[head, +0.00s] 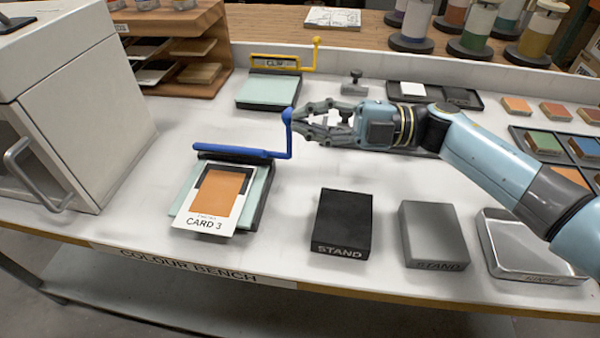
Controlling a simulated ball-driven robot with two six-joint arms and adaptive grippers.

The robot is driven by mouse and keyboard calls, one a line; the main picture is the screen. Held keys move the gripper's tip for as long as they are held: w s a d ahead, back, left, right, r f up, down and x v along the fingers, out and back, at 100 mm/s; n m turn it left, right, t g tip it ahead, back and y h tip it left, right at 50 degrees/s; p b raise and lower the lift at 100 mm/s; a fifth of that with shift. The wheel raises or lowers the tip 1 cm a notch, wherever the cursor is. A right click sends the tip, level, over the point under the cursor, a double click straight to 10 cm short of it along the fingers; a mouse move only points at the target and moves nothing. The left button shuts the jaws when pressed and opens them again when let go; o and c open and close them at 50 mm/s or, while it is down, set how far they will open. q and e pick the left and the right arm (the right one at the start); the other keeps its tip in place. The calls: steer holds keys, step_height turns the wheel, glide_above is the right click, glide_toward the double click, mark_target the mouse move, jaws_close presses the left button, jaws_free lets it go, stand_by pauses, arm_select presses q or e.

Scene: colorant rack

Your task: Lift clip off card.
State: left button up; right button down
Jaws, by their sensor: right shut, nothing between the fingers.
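Card 3 (209,218), white with an orange patch in a dark frame, lies on a pale green board (261,188) at the bench's left middle. A blue clip (236,151) runs along the board's back edge, at the card's top. Its crank handle (287,140) stands up at the right end. I cannot tell whether the clip bar presses on the card. My right gripper (294,126) is shut and empty, its fingertips right at the handle's upper part. Whether they touch it is unclear. My left gripper is not in view.
A second board (268,90) with a yellow clip (275,62) lies behind. A black stand (341,222), a grey stand (432,234) and a metal tray (530,245) line the front right. A white cabinet (75,100) stands at left. Bare bench surrounds the card's board.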

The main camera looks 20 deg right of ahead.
steer(key=w+d+f+m+t, duration=0.1)
steer(key=w+d+m, duration=0.2)
steer(key=m, duration=0.7)
steer(key=shift+w+d+t, duration=0.25)
steer(key=shift+w+t, duration=0.15)
steer(key=shift+w, duration=0.7)
